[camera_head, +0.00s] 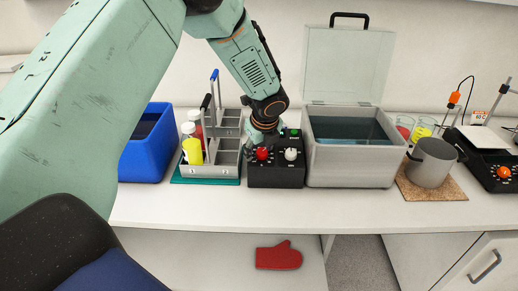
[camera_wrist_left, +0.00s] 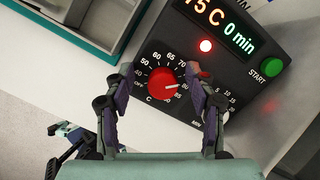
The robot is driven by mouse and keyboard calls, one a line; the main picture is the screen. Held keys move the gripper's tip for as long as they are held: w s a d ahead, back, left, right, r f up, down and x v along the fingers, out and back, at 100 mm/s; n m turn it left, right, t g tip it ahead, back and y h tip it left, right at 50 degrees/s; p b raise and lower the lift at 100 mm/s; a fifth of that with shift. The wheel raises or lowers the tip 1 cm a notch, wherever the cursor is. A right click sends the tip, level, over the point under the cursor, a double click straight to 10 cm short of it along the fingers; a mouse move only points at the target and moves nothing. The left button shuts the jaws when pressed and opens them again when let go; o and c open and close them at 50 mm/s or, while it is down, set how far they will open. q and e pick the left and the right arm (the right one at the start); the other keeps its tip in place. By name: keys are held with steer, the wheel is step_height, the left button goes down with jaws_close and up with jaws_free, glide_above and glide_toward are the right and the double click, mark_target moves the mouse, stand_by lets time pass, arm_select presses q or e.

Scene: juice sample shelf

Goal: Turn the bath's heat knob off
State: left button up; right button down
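The black control box (camera_head: 276,176) stands against the left side of the grey water bath (camera_head: 352,172). Its red heat knob (camera_head: 262,153) is on the left and a white knob (camera_head: 291,154) on the right. In the left wrist view the red knob (camera_wrist_left: 160,84) has its white pointer turned right, toward the high end of the scale, away from OFF at lower left. My left gripper (camera_head: 262,137) is over the box. In the wrist view its fingers (camera_wrist_left: 160,75) are open, one on each side of the red knob, with gaps visible.
A red light (camera_wrist_left: 206,45), a green START button (camera_wrist_left: 271,67) and a partly cut-off display are on the panel. A bottle rack (camera_head: 225,171) and blue bin (camera_head: 146,155) stand left. The bath's lid (camera_head: 345,65) is raised. A pot (camera_head: 431,165) stands right.

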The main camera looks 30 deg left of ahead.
arm_select(q)
steer(key=shift+s+d+r, duration=0.15)
steer(key=shift+d+r, duration=0.15)
steer(key=shift+d, duration=0.25)
steer(key=shift+s+d+r, duration=0.15)
steer(key=shift+d+r, duration=0.1)
steer(key=shift+d, duration=0.25)
steer(key=shift+c, duration=0.4)
steer(key=shift+a, duration=0.1)
steer(key=shift+c, duration=0.7)
steer(key=shift+w+a+f, duration=0.25)
steer(key=shift+a+f, duration=0.3)
steer(key=shift+a, duration=0.25)
steer(key=c, duration=0.5)
steer(key=shift+d+r, duration=0.2)
steer(key=shift+d, duration=0.25)
steer(key=c, duration=0.4)
steer(key=shift+a, duration=0.1)
jaws_close()
arm_select(e)
steer(key=shift+s+d+f, duration=0.1)
steer(key=shift+s+d, duration=0.05)
steer(key=shift+d, duration=0.25)
